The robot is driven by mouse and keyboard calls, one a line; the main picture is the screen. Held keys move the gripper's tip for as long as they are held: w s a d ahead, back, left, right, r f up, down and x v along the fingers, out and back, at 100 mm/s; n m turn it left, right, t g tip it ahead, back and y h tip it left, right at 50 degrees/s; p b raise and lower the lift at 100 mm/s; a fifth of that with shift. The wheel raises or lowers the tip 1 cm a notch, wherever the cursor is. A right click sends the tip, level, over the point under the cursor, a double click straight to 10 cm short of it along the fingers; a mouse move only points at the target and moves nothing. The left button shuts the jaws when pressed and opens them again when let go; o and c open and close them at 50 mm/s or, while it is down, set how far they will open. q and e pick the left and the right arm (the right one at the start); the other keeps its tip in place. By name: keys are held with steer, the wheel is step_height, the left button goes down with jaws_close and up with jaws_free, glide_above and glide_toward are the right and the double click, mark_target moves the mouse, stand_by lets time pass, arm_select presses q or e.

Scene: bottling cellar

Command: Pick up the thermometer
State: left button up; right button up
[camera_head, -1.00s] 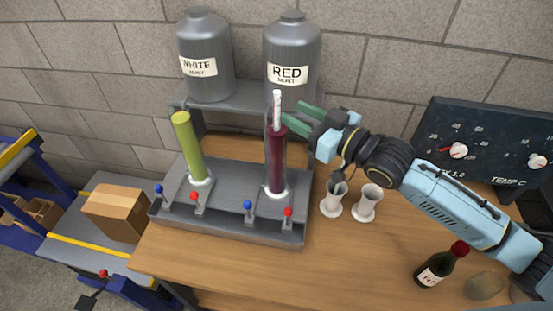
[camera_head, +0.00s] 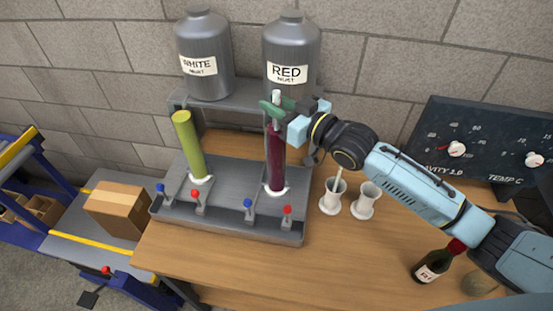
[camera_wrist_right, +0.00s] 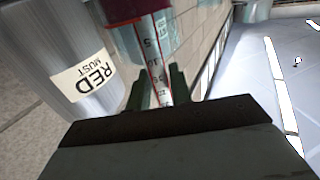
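A thin white rod (camera_head: 276,96) with a pale cap, which I take for the thermometer, stands upright in the glass cylinder of red liquid (camera_head: 276,160). In the right wrist view the rod (camera_wrist_right: 157,60) shows a red line and a numbered scale. My right gripper (camera_head: 274,108) is at the rod's upper part, above the cylinder's rim. Its green fingers lie on either side of the rod in the right wrist view (camera_wrist_right: 160,88). Whether they press on it cannot be made out. My left gripper is out of view.
A RED MUST tank (camera_head: 291,50) stands close behind my right gripper, with a WHITE MUST tank (camera_head: 203,55) beside it. A yellow-green cylinder (camera_head: 188,145) shares the grey tray (camera_head: 230,225). Two white cups (camera_head: 366,203), one holding a thin stick, and a bottle (camera_head: 434,265) stand right.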

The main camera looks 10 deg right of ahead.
jaws_close()
step_height(320, 180, up, 28)
stand_by(0.4)
steer(key=shift+c, duration=0.8)
jaws_free()
jaws_close()
stand_by(0.3)
